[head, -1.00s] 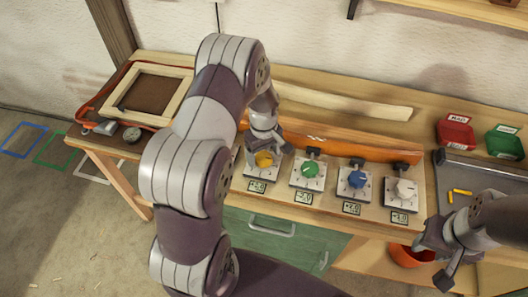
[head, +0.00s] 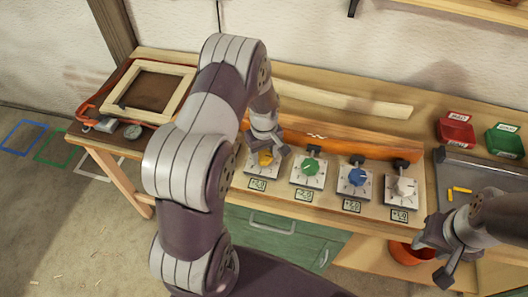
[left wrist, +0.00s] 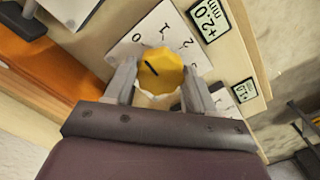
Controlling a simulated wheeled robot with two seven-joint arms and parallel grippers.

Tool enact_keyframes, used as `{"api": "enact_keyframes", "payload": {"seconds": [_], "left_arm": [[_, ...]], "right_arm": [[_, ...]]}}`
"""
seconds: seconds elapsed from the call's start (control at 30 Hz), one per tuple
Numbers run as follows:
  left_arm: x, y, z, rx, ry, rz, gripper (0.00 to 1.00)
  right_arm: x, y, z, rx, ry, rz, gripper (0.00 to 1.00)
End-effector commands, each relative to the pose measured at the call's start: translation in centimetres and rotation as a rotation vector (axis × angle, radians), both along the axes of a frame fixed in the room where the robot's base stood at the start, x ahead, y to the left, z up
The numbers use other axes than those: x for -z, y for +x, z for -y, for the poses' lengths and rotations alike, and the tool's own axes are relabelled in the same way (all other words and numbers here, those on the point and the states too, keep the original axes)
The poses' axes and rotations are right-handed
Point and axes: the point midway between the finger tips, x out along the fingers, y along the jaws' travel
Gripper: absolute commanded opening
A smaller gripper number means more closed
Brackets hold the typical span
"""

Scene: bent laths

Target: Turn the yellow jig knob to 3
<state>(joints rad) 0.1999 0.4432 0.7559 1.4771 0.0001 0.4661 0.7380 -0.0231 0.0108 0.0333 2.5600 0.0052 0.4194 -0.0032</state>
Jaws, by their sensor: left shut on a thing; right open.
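The yellow knob (left wrist: 160,72) sits on a white dial plate (left wrist: 192,52) with numerals 0, 1 and 2 readable; other marks are hidden or cut off. Its dark pointer line slants to the upper left, on the side of the 0. In the head view, the yellow knob (head: 265,159) is the leftmost of the row and partly covered by my left gripper (head: 267,150). The left wrist view shows the two fingers on opposite sides of the knob, shut on it. My right gripper (head: 433,262) is open and empty, low at the right by the bench front.
Green (head: 310,167), blue (head: 357,177) and white (head: 404,187) knobs stand right of the yellow one, with small displays below. An orange strip (head: 340,140) lies behind them. A grey tray (head: 480,168), a red bin (head: 456,131) and a green bin (head: 504,142) are at the right.

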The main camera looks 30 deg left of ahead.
Motion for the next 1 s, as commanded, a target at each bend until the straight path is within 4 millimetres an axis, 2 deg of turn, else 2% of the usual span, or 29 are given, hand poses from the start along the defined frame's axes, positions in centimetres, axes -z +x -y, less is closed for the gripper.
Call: {"api": "enact_keyframes", "payload": {"seconds": [1.0], "left_arm": [[-0.13,0.14,-0.04,0.920,0.002,0.003,0.24]], "right_arm": [[0.05,0.01,0.00,0.000,0.000,0.000,0.43]]}}
